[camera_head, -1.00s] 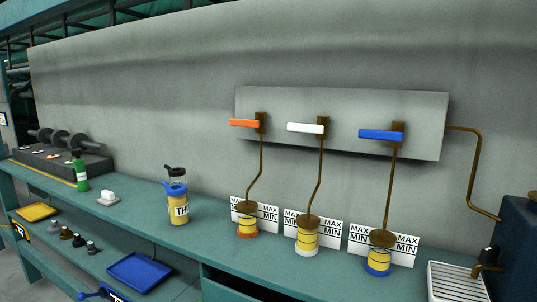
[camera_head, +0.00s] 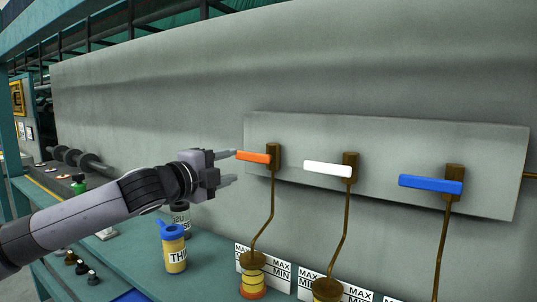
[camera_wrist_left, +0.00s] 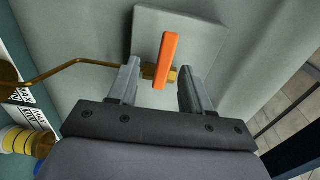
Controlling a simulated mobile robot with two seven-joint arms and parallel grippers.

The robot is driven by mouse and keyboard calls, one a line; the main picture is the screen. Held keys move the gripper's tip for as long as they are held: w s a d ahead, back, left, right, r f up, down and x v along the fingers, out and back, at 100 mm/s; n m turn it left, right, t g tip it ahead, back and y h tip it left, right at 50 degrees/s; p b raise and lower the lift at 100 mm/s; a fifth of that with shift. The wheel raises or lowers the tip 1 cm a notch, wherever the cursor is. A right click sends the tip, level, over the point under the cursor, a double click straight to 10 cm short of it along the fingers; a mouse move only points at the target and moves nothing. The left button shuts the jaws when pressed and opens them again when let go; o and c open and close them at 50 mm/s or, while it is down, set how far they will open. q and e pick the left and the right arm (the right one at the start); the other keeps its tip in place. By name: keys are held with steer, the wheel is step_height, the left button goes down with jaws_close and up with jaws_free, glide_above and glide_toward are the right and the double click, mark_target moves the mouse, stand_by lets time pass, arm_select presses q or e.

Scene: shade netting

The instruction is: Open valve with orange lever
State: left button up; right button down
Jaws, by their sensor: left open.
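The orange lever (camera_head: 254,157) points left from its brass valve (camera_head: 274,157) on the grey wall panel. My left gripper (camera_head: 229,167) is open at the lever's left end, one finger near lever height and the other below it. In the left wrist view, the orange lever (camera_wrist_left: 166,60) shows between and beyond the two open fingers (camera_wrist_left: 158,80). Whether a finger touches the lever, I cannot tell. A brown pipe (camera_head: 271,212) runs down from this valve to a yellow container with an orange base (camera_head: 253,283). My right gripper is not in view.
A white lever (camera_head: 328,169) and a blue lever (camera_head: 430,184) sit to the right on the same panel (camera_head: 310,133). A yellow bottle with a blue lid (camera_head: 175,252) stands on the teal bench (camera_head: 215,265) below my left arm. White MAX/MIN cards stand behind the containers.

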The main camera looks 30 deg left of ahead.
mark_target(243, 157)
arm_select(q)
steer(key=w, duration=0.2)
steer(key=w+r+p, duration=0.1)
steer(key=w, duration=0.2)
steer(key=shift+w+p, duration=0.25)
steer(key=shift+p, duration=0.05)
steer(key=shift+w+d, duration=0.1)
steer(key=shift+w, duration=0.75)
jaws_close()
